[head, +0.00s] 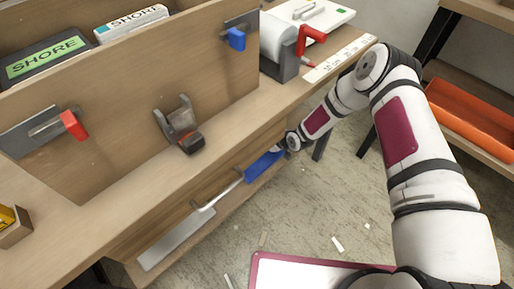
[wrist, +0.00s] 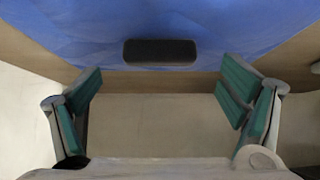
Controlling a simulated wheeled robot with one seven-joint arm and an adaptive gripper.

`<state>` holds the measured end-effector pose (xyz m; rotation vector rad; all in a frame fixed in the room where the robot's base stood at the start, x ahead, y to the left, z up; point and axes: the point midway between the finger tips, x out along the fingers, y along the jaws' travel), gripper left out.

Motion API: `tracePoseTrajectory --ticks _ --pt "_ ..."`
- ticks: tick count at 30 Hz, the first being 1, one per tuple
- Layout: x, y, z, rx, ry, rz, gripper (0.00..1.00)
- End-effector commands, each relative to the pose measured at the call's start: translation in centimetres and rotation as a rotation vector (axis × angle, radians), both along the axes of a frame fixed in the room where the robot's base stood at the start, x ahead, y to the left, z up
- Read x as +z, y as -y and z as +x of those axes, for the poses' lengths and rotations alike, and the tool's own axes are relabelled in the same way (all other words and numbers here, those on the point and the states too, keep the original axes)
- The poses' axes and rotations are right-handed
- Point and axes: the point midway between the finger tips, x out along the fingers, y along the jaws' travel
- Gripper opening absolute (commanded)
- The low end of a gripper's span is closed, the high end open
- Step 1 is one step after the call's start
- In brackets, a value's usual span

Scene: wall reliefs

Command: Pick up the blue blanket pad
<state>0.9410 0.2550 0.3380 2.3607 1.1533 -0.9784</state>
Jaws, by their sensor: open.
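A blue pad (head: 263,165), which looks like the blanket pad, is at the front of the wooden bench, low down below the bench top. In the wrist view a wrinkled blue surface (wrist: 245,35) fills the top, with a dark rounded block or slot (wrist: 160,52) in its middle. My gripper (wrist: 164,88) is open, its green-padded fingers spread on either side below that dark block, with nothing between them. In the head view my wrist reaches down beside the blue pad's right end; the fingers are hard to make out there.
The wooden bench (head: 130,215) carries an upright board with a red latch (head: 73,125), a blue latch (head: 237,39) and a dark clamp (head: 181,125). An orange bin (head: 470,118) is on shelving at right. Floor between is mostly clear.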

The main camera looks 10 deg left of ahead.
Motion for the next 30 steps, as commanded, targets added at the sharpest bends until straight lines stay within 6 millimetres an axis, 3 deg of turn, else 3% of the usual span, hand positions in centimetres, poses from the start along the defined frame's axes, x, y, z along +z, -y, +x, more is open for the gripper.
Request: tracePoseTrajectory --ticks 5,14,23,30 --pt "-1.9 -1.3 1.0 -0.001 0.000 0.001 0.90" --pt "-2.0 -1.6 1.2 -0.001 0.000 0.001 0.90" --pt "-2.1 -1.6 1.2 -0.001 0.000 0.001 0.27" --pt "-2.0 -1.6 1.3 -0.001 0.002 0.001 0.28"
